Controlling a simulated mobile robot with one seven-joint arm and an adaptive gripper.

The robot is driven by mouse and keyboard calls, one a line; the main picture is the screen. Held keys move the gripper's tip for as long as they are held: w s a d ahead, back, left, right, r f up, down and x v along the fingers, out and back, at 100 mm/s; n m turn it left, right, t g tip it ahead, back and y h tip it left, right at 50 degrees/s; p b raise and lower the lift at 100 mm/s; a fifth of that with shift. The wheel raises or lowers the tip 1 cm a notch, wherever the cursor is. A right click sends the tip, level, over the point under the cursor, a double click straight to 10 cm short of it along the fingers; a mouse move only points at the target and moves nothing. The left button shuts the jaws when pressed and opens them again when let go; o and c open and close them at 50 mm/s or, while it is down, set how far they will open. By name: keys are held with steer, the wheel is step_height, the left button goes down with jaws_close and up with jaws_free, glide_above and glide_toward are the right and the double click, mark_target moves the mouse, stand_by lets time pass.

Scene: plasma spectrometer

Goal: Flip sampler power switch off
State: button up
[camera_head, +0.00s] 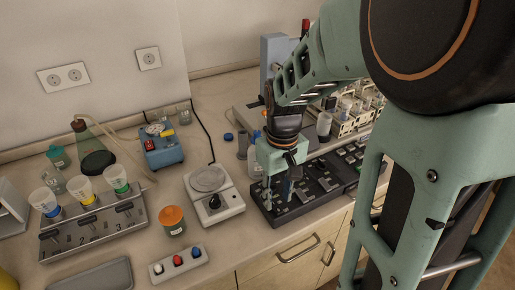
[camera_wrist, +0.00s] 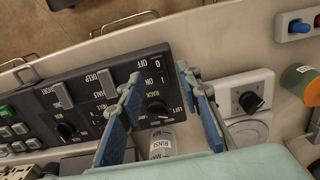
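The dark sampler control panel (camera_head: 318,190) lies on the bench below my gripper. It also shows in the wrist view (camera_wrist: 100,70), with ON and OFF labels (camera_wrist: 158,72) near its right end. Two grey levers (camera_wrist: 62,92) stand further left on it, by the DEEP and HALF labels. The switch belonging to the ON and OFF labels is not clear; my left finger may hide it. My gripper (camera_wrist: 160,82) is open, with its blue fingers apart and nothing seen between them. One finger is over the panel, the other by its right edge. In the head view, my gripper (camera_head: 281,187) points down at the panel.
A black knob (camera_wrist: 157,109) on the panel sits between my fingers in the wrist view. A white balance-like device (camera_head: 214,195) stands left of the panel. A three-button box (camera_head: 178,264) and an orange-lidded jar (camera_head: 172,221) are further left. Sample racks (camera_head: 350,115) stand behind.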

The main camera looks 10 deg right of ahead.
mark_target(276, 207)
steer(key=shift+f, duration=1.4)
steer(key=shift+c, duration=0.4)
jaws_close()
